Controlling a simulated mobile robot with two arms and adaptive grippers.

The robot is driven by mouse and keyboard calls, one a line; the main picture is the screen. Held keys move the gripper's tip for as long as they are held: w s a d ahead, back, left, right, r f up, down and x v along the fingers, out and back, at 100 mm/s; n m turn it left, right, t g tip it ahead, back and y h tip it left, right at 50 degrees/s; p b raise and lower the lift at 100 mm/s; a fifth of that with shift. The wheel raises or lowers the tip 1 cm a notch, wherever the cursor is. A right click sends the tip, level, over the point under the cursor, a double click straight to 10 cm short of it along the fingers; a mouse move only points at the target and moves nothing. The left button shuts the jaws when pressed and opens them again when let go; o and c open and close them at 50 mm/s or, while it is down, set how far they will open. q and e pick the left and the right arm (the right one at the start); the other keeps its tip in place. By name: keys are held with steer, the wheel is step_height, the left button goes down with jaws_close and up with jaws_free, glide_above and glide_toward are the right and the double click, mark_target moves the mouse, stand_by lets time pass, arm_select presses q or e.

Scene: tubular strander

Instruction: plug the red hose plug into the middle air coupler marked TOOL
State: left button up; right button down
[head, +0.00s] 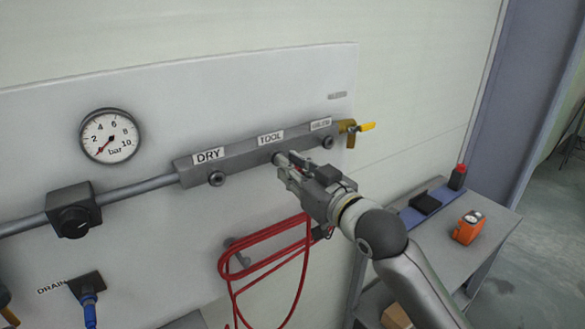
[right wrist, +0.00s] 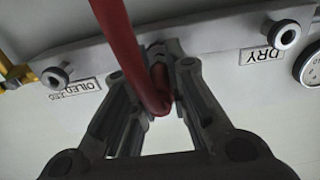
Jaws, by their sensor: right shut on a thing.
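My right gripper (head: 284,170) is shut on the red hose plug, with its fingertips at the manifold just under the TOOL label (head: 271,138). In the right wrist view the red plug (right wrist: 159,78) sits between the fingers, with the red hose (right wrist: 122,40) bending away from it. The middle coupler is hidden behind the fingers and plug, so I cannot tell how far the plug is in. The DRY coupler (head: 216,179) and the right-hand coupler (head: 328,143) show free on either side. My left gripper is not in view.
The red hose (head: 265,262) hangs in loops from a hook (head: 237,250) below the manifold. A gauge (head: 110,135) and black regulator knob (head: 75,215) are at left. A yellow valve handle (head: 366,127) is at the manifold's right end. A side table (head: 482,240) holds an orange device (head: 467,228).

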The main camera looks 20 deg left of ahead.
steer(key=shift+w+a, duration=0.35)
steer(key=shift+a, duration=0.1)
stand_by(1.1)
steer(key=c, duration=1.3)
jaws_free()
steer(key=shift+c, duration=0.2)
steer(key=v, duration=1.2)
